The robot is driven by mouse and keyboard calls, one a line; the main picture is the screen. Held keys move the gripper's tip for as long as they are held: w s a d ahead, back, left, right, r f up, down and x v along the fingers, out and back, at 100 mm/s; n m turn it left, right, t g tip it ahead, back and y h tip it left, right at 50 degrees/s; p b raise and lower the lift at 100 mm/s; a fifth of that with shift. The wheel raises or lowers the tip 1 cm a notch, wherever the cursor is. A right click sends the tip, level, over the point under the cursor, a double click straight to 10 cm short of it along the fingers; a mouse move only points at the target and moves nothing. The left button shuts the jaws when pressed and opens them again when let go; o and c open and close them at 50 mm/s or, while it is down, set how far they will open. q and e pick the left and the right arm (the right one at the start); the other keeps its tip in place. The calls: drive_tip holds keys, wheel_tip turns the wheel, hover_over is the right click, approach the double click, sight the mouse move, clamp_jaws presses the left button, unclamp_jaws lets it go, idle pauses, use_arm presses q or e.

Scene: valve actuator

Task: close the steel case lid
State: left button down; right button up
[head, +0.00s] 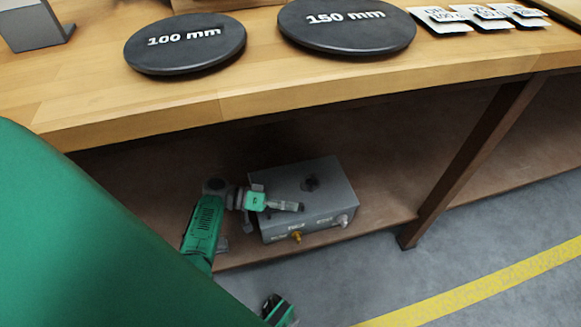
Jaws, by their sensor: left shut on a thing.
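The steel case (325,208) is a grey box on the brown lower shelf under the workbench. Its lid (325,175) looks flat across the top, with a dark round fitting near the middle. A brass part and a silver part stick out of its front face beside small labels. My left gripper (285,206) is at the front left of the lid, its fingers lying across the front top edge. It is shut on the lid, though the fingertips are small and the exact contact is hard to see.
The wooden bench top (300,95) overhangs the shelf (380,205). Black discs marked 100 mm (185,45) and 150 mm (345,28) and several labelled cards lie on it. A dark slanted bench leg (470,160) stands right of the case. The floor has a yellow line (490,285).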

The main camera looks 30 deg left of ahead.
use_arm(q)
drive_tip(key=shift+s+d+f, duration=0.2)
drive_tip(key=shift+f, duration=0.2)
drive_tip(key=c, duration=1.9)
unclamp_jaws()
drive_tip(key=shift+f, duration=0.1)
drive_tip(key=shift+a, duration=0.1)
drive_tip(key=shift+a+r, duration=0.2)
drive_tip(key=shift+a, duration=0.05)
drive_tip(key=v, duration=1.1)
drive_tip(key=shift+s+a, duration=0.15)
